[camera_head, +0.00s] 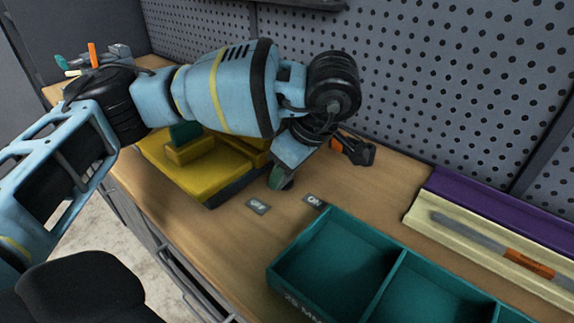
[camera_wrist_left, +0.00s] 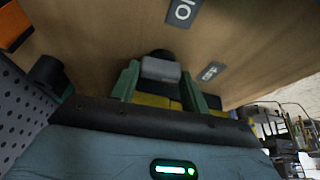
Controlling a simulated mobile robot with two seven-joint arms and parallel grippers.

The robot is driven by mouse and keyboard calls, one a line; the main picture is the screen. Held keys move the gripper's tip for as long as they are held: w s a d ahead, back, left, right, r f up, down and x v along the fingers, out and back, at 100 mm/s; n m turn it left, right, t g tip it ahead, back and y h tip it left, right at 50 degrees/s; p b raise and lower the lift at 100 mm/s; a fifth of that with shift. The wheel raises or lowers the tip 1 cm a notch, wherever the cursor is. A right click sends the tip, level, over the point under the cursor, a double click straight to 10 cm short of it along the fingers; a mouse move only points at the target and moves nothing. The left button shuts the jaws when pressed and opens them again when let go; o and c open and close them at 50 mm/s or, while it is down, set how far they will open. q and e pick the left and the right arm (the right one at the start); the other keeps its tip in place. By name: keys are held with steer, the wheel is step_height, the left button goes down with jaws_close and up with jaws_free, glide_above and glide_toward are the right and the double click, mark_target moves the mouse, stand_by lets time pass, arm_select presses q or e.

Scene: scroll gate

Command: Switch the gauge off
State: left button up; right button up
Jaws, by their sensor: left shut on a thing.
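My left gripper (camera_head: 281,180) reaches down to the bench behind two small grey labels, an OFF label (camera_head: 257,206) and an ON label (camera_head: 314,201). In the left wrist view its green fingers (camera_wrist_left: 160,84) are shut on a small grey and black piece (camera_wrist_left: 160,68), apparently the gauge's switch. In the head view this piece is hidden by the gripper, and I cannot tell its position between OFF and ON. The ON label (camera_wrist_left: 183,10) and OFF label (camera_wrist_left: 210,72) also show in the wrist view. My right gripper is not in view.
A yellow block (camera_head: 205,182) with a green part stands left of the gripper. An orange and black object (camera_head: 352,148) lies just right of it. A teal divided bin (camera_head: 335,262) stands in front, and a cream tray (camera_head: 480,246) is at right. A pegboard (camera_head: 450,80) rises behind.

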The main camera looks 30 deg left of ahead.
arm_select(q)
steer(key=shift+m, duration=0.5)
steer(key=o, duration=1)
steer(key=p+v, duration=0.1)
steer(key=v, duration=0.6)
steer(key=shift+s+d+r, duration=0.1)
steer(key=shift+s+r, duration=0.1)
steer(key=shift+r, duration=0.2)
